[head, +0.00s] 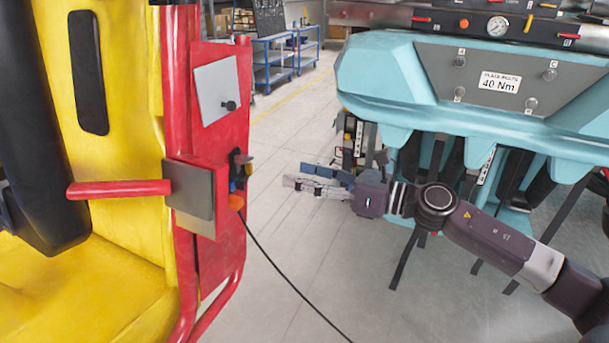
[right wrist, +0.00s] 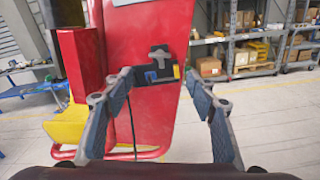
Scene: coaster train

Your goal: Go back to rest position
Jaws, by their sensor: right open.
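My right gripper (head: 318,182) is open and empty in the head view, in the gap between the red and yellow coaster car and the teal machine. Its fingers point left toward the car's red side panel (head: 222,150) and stay apart from it. In the right wrist view the two fingers of my right gripper (right wrist: 165,92) are spread, with the red panel (right wrist: 150,40) beyond them. A small black latch or connector block (right wrist: 160,66) on that panel shows between the fingers. My left gripper is not in view.
The teal machine (head: 385,75) with a 40 Nm label (head: 499,83) stands close at the right, above my right arm. A black cable (head: 290,285) runs from the red panel to the floor. Blue carts (head: 272,65) stand at the back.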

